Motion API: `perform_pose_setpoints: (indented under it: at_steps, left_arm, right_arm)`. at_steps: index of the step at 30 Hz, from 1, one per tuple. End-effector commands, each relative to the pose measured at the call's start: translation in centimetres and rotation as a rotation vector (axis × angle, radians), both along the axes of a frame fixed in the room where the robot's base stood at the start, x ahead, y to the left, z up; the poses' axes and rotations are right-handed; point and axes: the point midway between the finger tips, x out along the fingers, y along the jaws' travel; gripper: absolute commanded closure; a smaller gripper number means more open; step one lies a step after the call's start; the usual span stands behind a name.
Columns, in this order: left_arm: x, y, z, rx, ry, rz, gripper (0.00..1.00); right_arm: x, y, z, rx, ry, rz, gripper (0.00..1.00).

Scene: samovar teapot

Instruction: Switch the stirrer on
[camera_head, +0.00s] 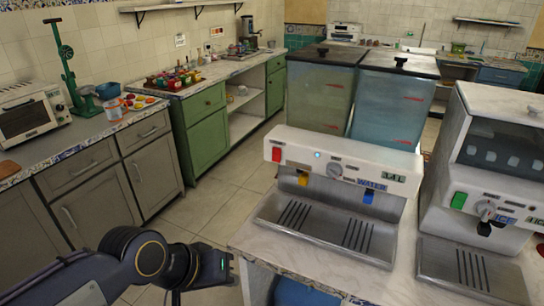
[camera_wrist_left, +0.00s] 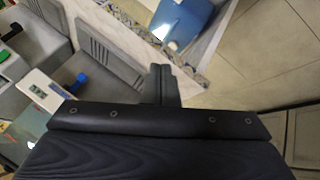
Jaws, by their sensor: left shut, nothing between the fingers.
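A two-tank drink dispenser (camera_head: 345,160) stands on the near counter, with a greenish tank (camera_head: 318,95) and a bluish tank (camera_head: 390,108). Its white front has a red switch (camera_head: 276,154) at the left end, a lit blue light (camera_head: 317,155), a grey knob (camera_head: 334,170), a yellow tap (camera_head: 303,178) and a blue tap (camera_head: 368,196). No part is readable as a stirrer label. My left gripper (camera_head: 226,266) is shut and empty, low at the counter's left side, below and left of the red switch and apart from it. Its closed fingers show in the left wrist view (camera_wrist_left: 164,85).
An ice dispenser (camera_head: 490,180) with a green switch (camera_head: 459,200) stands to the right. Drip trays (camera_head: 290,240) jut out in front. Open floor (camera_head: 215,215) lies left of the counter.

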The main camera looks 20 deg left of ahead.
Motion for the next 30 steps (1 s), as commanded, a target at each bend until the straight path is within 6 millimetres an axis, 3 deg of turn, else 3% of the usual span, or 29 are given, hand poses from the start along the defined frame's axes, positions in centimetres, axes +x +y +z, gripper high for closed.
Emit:
perform_pose_setpoints:
  at_steps: [1,6,12,15,21,30]
  left_arm:
    - [1.9,0.7,1.8,-0.033,0.007,0.078,1.00]
    - [8.9,3.4,6.1,-0.173,0.012,0.404,1.00]
    - [16.3,5.3,10.0,-0.338,-0.021,0.723,1.00]
    - [18.9,5.7,11.4,-0.405,-0.042,0.827,1.00]
    - [21.4,6.0,12.6,-0.478,-0.067,0.929,1.00]
    - [21.6,6.0,12.7,-0.489,-0.068,0.941,1.00]
  right_arm:
    - [0.0,0.0,0.8,0.000,0.000,0.000,0.49]
    - [0.0,0.0,2.1,0.000,0.000,0.000,0.49]
    - [0.0,0.0,3.3,0.000,0.000,0.000,0.49]
    - [0.0,0.0,3.7,0.000,0.000,0.000,0.49]
    - [0.0,0.0,4.0,0.000,0.000,0.000,0.49]
    - [0.0,0.0,4.0,0.000,0.000,0.000,0.49]
